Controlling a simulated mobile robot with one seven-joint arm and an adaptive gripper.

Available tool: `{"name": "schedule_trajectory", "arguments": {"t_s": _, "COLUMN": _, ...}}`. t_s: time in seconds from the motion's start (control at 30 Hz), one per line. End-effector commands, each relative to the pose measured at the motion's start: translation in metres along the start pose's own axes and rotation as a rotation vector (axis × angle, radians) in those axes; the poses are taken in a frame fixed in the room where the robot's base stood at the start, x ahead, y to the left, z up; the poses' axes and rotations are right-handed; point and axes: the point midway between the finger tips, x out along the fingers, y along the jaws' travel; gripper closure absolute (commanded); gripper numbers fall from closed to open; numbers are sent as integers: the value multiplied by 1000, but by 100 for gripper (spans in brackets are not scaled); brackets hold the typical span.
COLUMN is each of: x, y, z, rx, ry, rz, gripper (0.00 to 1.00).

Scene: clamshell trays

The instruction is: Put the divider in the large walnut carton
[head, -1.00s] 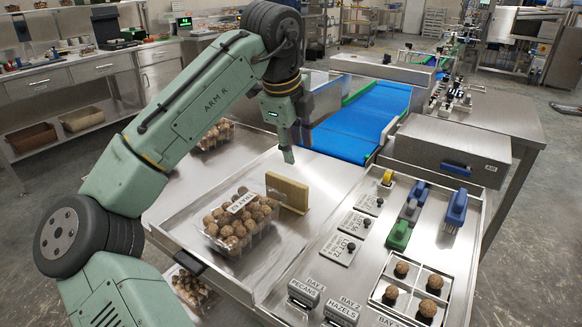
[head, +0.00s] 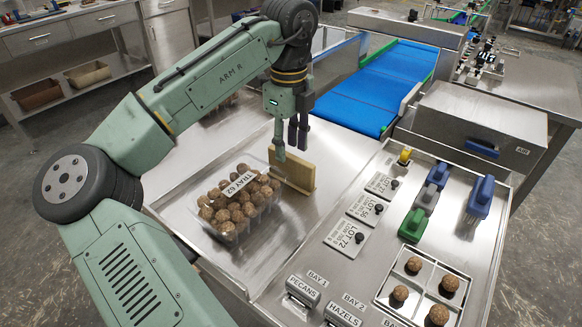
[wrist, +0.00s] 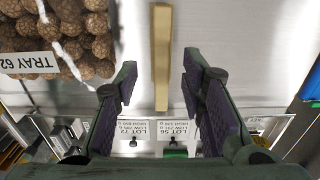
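The divider, a thin tan panel (head: 300,178), stands upright on the steel worktop. It also shows edge-on in the wrist view (wrist: 161,50). The carton, a clear tray of walnuts labelled TRAY 62 (head: 232,233), sits left of it and also shows at the upper left of the wrist view (wrist: 60,55). My gripper (head: 289,150) is open just above the divider, pointing down. In the wrist view the divider's near end lies between the fingertips (wrist: 160,78), with a gap on both sides.
Right of the divider are LOT tags (head: 366,210), coloured-handled tools (head: 413,225) and a tray of single nuts (head: 428,280). A blue conveyor (head: 375,85) and a steel box (head: 482,130) stand behind. Another walnut tray (head: 230,100) is partly hidden behind my arm.

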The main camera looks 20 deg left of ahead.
Motion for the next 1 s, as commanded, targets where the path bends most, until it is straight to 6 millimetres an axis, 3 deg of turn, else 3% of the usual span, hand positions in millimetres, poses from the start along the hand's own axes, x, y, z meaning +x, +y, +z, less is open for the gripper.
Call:
{"name": "schedule_trajectory", "arguments": {"t_s": 0.23, "x": 32, "y": 0, "z": -4, "rx": -1, "ry": -1, "rz": 1, "gripper": 63}}
{"name": "schedule_trajectory", "arguments": {"t_s": 0.53, "x": 38, "y": -1, "z": -4, "rx": -1, "ry": 0, "rz": -1, "gripper": 64}}
{"name": "schedule_trajectory", "arguments": {"t_s": 1.0, "x": 37, "y": -1, "z": -4, "rx": -1, "ry": 0, "rz": -1, "gripper": 95}}
